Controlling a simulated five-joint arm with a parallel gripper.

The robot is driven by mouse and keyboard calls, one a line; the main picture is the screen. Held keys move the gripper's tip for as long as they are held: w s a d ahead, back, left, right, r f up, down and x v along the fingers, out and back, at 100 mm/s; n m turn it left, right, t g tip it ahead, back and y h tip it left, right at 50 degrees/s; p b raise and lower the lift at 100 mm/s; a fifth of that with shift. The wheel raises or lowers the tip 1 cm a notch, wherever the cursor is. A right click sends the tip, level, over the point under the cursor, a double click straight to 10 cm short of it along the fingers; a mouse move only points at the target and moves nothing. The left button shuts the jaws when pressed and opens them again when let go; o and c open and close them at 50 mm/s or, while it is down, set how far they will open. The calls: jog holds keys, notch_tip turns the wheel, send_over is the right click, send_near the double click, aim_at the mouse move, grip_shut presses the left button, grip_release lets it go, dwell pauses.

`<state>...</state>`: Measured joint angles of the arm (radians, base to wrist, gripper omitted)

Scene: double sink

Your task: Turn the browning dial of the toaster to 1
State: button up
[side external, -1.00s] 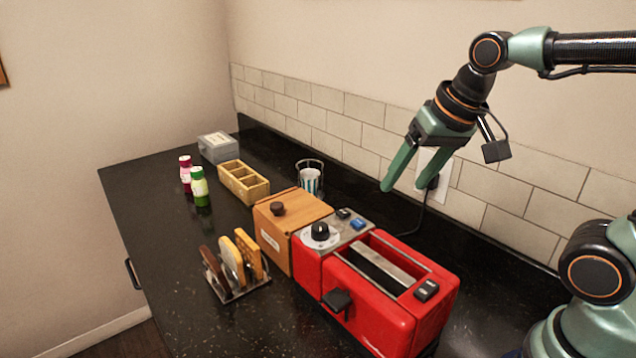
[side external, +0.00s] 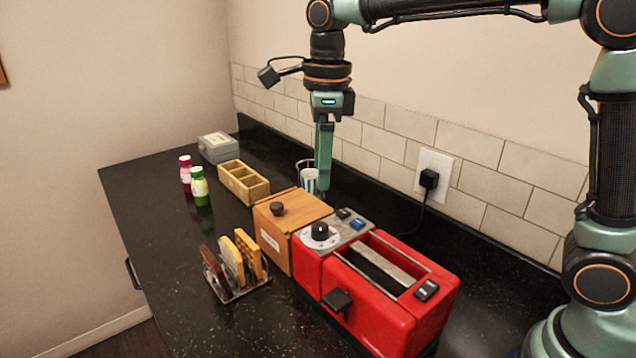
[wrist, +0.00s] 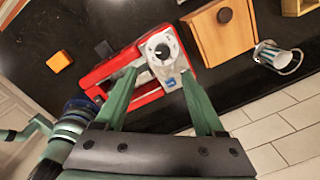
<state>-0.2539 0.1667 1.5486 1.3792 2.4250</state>
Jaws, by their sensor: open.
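The red toaster (side external: 390,310) stands on the dark counter, with its slot side toward the right in the side view. Its black browning dial (side external: 320,230) sits on a pale round plate on top, at the end beside the wooden box; the dial's numbers are too small to read. The dial (wrist: 162,51) also shows in the wrist view, beyond and between the fingertips. My gripper (side external: 325,190) points down above and behind the dial, apart from it. In the wrist view my gripper (wrist: 158,78) is open and empty, its two green fingers spread.
A wooden box (side external: 292,212) with a dark knob stands against the toaster's dial end. A toast rack (side external: 235,268) is in front. A striped cup (side external: 309,180) stands behind the box. The toaster's cord runs to a wall outlet (side external: 432,175).

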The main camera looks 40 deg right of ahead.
aim_at(320, 227)
jog(key=f, duration=1.2)
jog(key=shift+w+d, duration=0.15)
jog(key=shift+w, duration=0.2)
grip_shut()
